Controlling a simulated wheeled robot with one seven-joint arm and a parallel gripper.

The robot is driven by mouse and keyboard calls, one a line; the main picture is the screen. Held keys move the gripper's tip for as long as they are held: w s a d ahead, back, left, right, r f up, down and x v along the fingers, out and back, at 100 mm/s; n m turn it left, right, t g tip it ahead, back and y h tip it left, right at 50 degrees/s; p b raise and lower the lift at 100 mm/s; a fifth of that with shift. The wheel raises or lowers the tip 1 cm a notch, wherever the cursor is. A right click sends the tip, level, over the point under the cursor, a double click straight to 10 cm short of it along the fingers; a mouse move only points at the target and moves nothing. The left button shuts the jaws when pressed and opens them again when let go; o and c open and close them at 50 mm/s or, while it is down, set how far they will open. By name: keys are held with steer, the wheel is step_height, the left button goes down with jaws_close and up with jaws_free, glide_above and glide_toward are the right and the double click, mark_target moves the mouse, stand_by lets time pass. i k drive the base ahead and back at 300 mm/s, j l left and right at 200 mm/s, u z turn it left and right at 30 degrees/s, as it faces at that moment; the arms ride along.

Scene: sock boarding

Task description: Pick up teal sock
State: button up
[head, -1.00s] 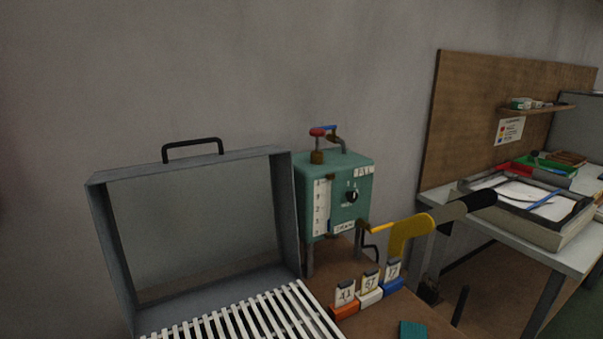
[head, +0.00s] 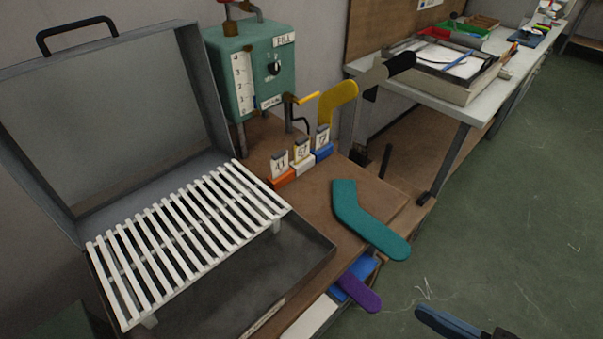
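The teal sock (head: 366,221) lies flat on the brown bench top (head: 318,205), near its right edge. It is bent like an L, and its lower right end seems to reach past the bench edge. A dark blue and black part at the bottom right edge of the head view looks like my gripper (head: 452,324). Most of it is cut off by the frame, and it is apart from the sock, to the lower right. I cannot see whether its fingers are apart.
An open grey case with a white slatted rack (head: 190,235) stands left. Numbered card holders (head: 302,160), a teal tank (head: 250,65) and an upright yellow sock shape (head: 338,102) stand behind. A purple sock (head: 359,292) lies below the bench's front edge. Green floor (head: 480,220) is clear.

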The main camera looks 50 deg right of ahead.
mark_target(391, 245)
steer(key=k+l+u, duration=0.3)
steer(key=k+u, duration=0.15)
steer(key=k+l+u, duration=0.1)
steer(key=k+u, duration=0.4)
steer(key=k, duration=0.05)
